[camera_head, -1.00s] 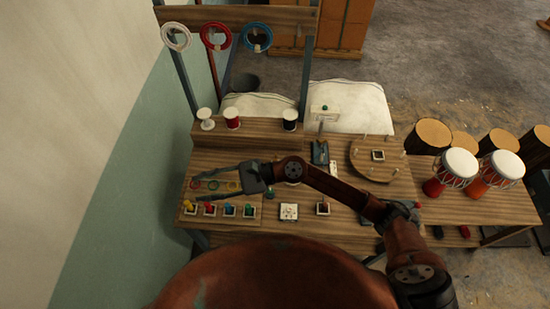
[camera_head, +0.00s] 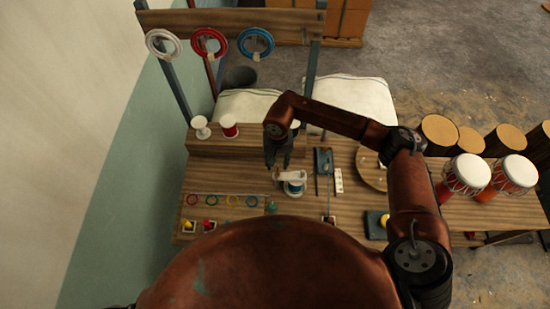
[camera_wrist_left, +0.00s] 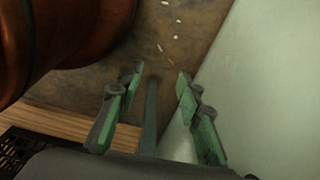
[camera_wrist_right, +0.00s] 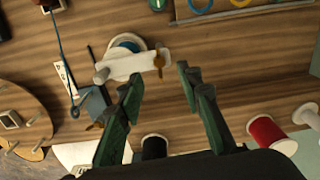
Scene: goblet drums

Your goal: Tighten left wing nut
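A white bar (camera_wrist_right: 130,66) lies across a small round white-and-blue piece (camera_wrist_right: 127,43) on the bench; both also show small in the head view, the bar here (camera_head: 292,176). A brass wing nut (camera_wrist_right: 158,63) stands at the bar's right end in the right wrist view, which is its left end in the head view. A grey peg (camera_wrist_right: 101,76) shows at the other end. Another brass piece (camera_wrist_right: 95,126) is partly hidden by a finger. My right gripper (camera_wrist_right: 158,80) is open and empty, its fingertips near the wing nut, contact unclear. My left gripper (camera_wrist_left: 160,76) is open and empty beside the bench.
Spools, one red (camera_wrist_right: 268,132), stand on the shelf behind. A dark block with a blue cord (camera_head: 323,160) is right of the bar. Coloured rings (camera_head: 231,201) lie front left. Drums (camera_head: 466,172) stand at the right. A teal wall (camera_head: 125,190) borders the left.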

